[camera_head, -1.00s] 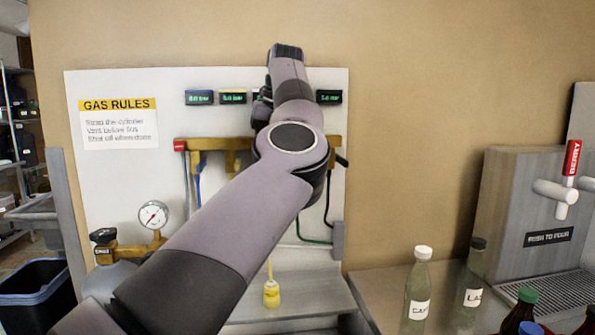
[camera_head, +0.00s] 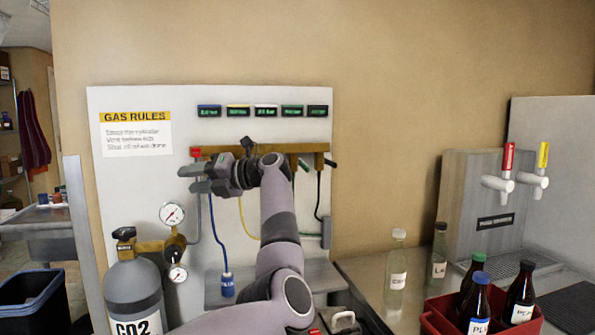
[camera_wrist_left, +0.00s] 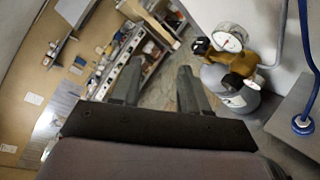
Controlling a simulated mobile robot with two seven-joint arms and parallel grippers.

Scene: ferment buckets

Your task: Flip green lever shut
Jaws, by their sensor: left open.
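In the head view, the brass manifold (camera_head: 312,148) runs across the white panel. Two small dark levers stick out at its right end. The left one (camera_head: 303,164) may be the green lever, above a greenish hose, but its colour is hard to tell. My left arm covers part of the manifold and its other levers. My left gripper (camera_head: 186,179) is open and empty, pointing left in front of the manifold's left end, well left of these levers. In the wrist view its two fingers (camera_wrist_left: 160,88) are spread with nothing between them. My right gripper is not in view.
The CO2 cylinder (camera_head: 133,287) with gauges (camera_head: 172,214) stands at lower left. A blue hose (camera_head: 215,230) hangs below the gripper. Several displays (camera_head: 265,111) line the panel above. Bottles in a red crate (camera_head: 435,317) and a tap unit (camera_head: 470,200) stand at right.

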